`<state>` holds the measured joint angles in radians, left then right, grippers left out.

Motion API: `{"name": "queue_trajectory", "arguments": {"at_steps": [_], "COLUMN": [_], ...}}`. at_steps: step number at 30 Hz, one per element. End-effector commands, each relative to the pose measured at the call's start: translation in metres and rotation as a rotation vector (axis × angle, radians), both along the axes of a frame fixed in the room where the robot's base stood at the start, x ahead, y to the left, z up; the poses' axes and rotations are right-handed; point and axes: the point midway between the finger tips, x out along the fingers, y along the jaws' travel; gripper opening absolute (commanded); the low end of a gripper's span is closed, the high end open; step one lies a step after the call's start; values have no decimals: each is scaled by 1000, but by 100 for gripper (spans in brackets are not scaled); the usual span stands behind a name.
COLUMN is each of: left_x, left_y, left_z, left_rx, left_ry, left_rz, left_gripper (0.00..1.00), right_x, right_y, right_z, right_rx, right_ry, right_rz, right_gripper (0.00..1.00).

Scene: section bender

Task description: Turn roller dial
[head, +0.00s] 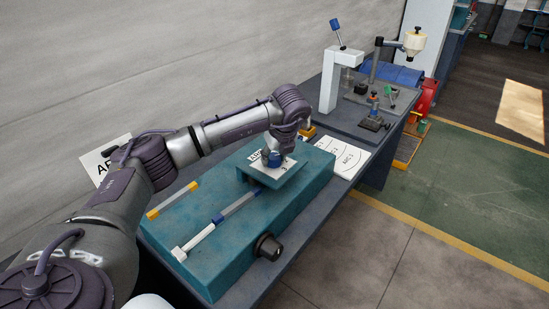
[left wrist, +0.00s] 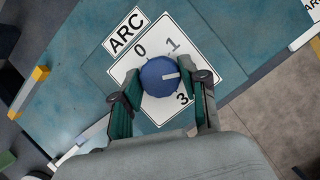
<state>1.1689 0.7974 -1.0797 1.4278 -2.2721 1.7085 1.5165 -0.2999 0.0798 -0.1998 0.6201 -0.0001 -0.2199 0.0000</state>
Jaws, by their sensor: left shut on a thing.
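The roller dial is a blue round knob (left wrist: 162,77) with a white pointer line, on a white plate (left wrist: 188,36) marked 0, 1 and 3. In the left wrist view its pointer aims right, toward the plate's right corner. My left gripper (left wrist: 160,85) has one finger on each side of the knob and is shut on it. In the head view the knob (head: 273,158) shows under my left gripper (head: 274,150), on the raised block of the teal bender (head: 225,262). The label ARC (left wrist: 126,31) stands beside the plate. My right gripper is not in view.
A black side knob (head: 268,246) sticks out of the bender's front. A white bar with a blue piece (head: 218,218) and a yellow-ended bar (head: 172,201) lie on top. Paper sheets (head: 343,157) lie right of it. A white press (head: 340,80) stands farther back.

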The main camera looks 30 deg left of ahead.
Motion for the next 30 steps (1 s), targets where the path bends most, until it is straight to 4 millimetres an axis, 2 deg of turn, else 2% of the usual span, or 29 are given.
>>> {"name": "queue_trajectory", "arguments": {"at_steps": [15,30], "left_x": [-1,-2], "left_y": [2,4], "left_z": [-4,-1], "left_rx": [-1,-1], "left_ry": [-6,-3], "left_rz": [-446,-890], "left_gripper": [9,9], "right_x": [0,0], "right_y": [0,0], "right_z": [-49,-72], "right_rx": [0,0], "right_ry": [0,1], "right_rz": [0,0], "right_gripper": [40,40]}}
